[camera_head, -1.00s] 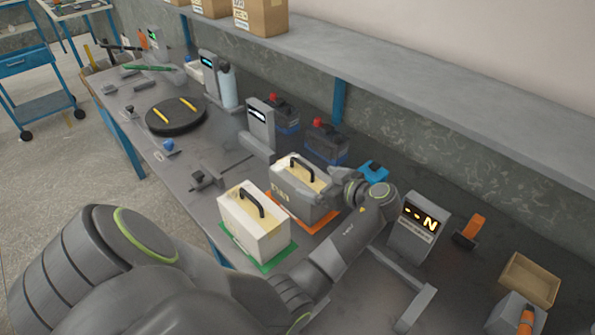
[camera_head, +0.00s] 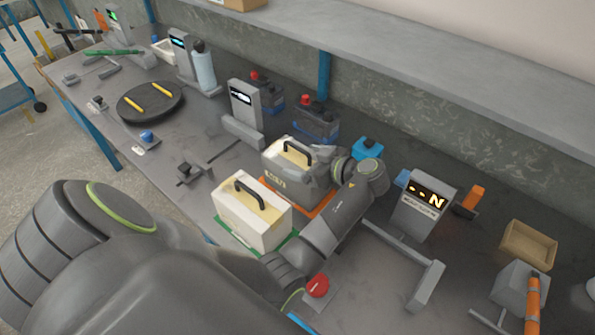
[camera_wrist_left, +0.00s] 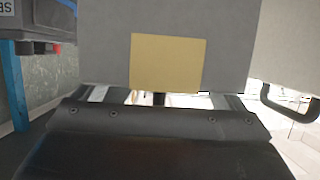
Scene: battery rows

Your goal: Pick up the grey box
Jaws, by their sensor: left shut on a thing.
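The grey box (camera_head: 305,180) has a cream top and a black handle. It is over the orange mat (camera_head: 322,207); I cannot tell whether it touches the mat. My left gripper (camera_head: 325,158) is at the box's right side and shut on it; its fingertips are mostly hidden. In the left wrist view the grey box (camera_wrist_left: 105,60) fills the top middle, close up, with a yellow patch on its face. My right gripper is not in view.
A white box (camera_head: 250,222) with a black handle stands on a green mat just left of the grey box. Behind are dark batteries (camera_head: 317,122) and a grey display stand (camera_head: 244,105). Another display (camera_head: 424,205) stands to the right. A shelf (camera_head: 440,75) runs above.

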